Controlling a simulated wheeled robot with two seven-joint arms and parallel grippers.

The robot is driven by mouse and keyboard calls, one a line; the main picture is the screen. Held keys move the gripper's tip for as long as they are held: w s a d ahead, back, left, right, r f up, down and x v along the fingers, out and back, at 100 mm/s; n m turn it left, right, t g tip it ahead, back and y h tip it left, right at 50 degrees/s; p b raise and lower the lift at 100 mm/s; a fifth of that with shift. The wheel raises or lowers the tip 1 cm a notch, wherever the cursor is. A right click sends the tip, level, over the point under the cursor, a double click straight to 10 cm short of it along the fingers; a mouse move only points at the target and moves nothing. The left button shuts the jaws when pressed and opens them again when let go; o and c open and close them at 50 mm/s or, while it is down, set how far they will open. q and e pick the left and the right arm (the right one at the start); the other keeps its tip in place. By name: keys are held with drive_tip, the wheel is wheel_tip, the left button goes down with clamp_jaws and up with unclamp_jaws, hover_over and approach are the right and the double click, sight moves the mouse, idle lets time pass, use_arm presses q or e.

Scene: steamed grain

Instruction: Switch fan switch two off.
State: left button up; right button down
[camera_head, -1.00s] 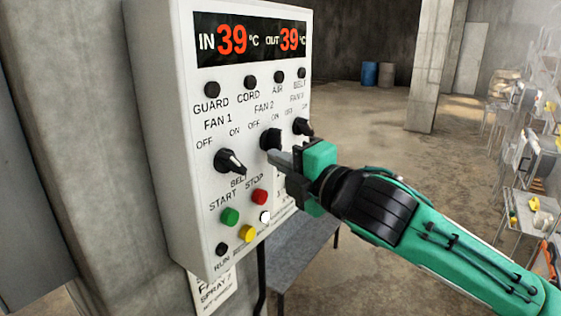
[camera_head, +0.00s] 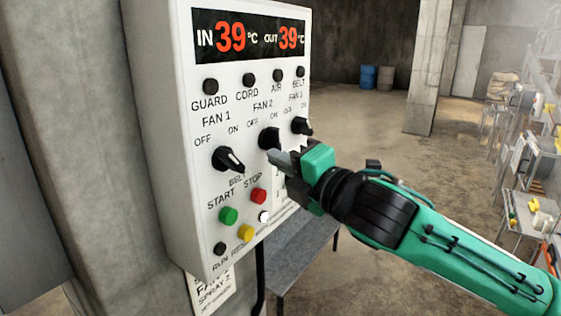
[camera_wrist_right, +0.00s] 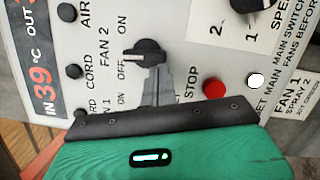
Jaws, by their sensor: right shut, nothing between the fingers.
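The white control panel (camera_head: 205,180) hangs on the concrete pillar. The black FAN 2 knob (camera_head: 270,139) sits in the middle of the switch row, partly covered by my fingers in the head view. In the right wrist view the FAN 2 knob (camera_wrist_right: 146,52) shows with its pale pointer mark at the OFF lettering. My right gripper (camera_head: 275,158) is shut and empty, with its fingertips at the knob's lower edge. The fingertips (camera_wrist_right: 153,70) seem to meet the knob in the wrist view; firm contact cannot be told. My left gripper is not in view.
The FAN 1 knob (camera_head: 229,159) is left of FAN 2, the FAN 3 knob (camera_head: 302,126) right. Below are a green start button (camera_head: 228,216), a red stop button (camera_head: 258,196) and a yellow button (camera_head: 245,232). A grey bench (camera_head: 300,250) stands below right.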

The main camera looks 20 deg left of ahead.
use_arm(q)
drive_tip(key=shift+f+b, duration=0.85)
use_arm(e)
drive_tip(key=shift+w+d+f+n+y, duration=0.15)
drive_tip(key=shift+w+n+y, duration=0.1)
drive_tip(key=shift+n, duration=0.85)
drive_tip(key=shift+w+f+n+y, duration=0.1)
drive_tip(key=shift+w+n+y, duration=0.15)
drive_tip(key=shift+n, duration=0.85)
